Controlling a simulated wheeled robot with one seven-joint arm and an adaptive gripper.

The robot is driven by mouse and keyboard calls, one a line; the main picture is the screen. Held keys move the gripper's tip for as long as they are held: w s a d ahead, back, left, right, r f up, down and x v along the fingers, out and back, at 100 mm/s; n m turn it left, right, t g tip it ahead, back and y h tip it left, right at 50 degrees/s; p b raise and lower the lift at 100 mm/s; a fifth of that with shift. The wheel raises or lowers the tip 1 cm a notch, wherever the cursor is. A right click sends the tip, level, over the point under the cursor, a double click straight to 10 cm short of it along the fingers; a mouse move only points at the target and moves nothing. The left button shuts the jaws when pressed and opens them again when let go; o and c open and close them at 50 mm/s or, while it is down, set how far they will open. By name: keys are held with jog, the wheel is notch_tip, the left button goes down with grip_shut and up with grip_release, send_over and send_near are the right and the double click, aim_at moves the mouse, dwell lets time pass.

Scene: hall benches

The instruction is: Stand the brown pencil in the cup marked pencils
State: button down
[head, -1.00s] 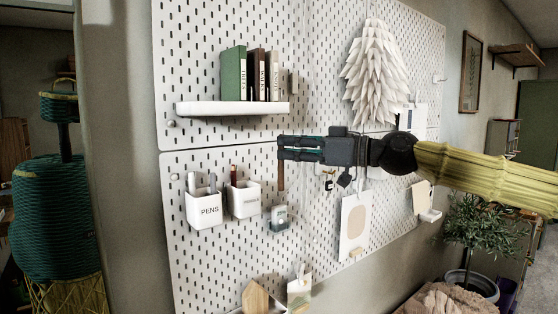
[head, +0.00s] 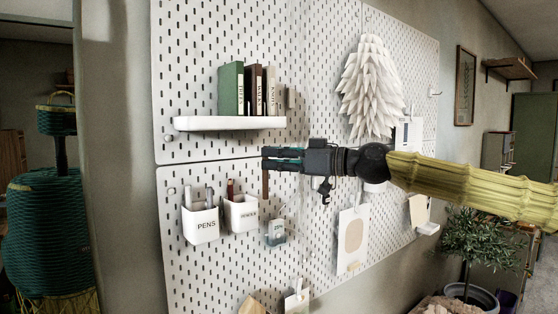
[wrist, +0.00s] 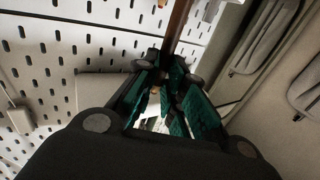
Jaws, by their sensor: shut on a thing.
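My gripper (head: 268,159) is shut on the brown pencil (head: 265,184), which hangs upright below the fingertips. The pencil also shows between the fingertips in the wrist view (wrist: 178,26). The white cup marked pencils (head: 242,216) is fixed to the pegboard, below and to the left of my gripper. The held pencil's lower end appears right of this cup's rim, outside it. A dark reddish pencil (head: 230,188) stands in that cup. The white cup marked PENS (head: 201,226) hangs to its left with pens in it.
A white shelf (head: 230,123) with several books is above my gripper. A small clear holder (head: 276,233) hangs just right of the pencils cup. Hanging cards (head: 353,240) and a pale layered paper decoration (head: 370,90) are farther right on the pegboard.

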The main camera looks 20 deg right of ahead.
jog(key=w+a+f+b, duration=0.2)
jog(key=w+f+b, duration=0.2)
jog(key=w, duration=0.2)
jog(key=shift+f, duration=0.3)
dwell(1.3)
jog(key=shift+a, duration=0.1)
jog(key=c, duration=1.4)
grip_release()
jog(key=v, duration=1.2)
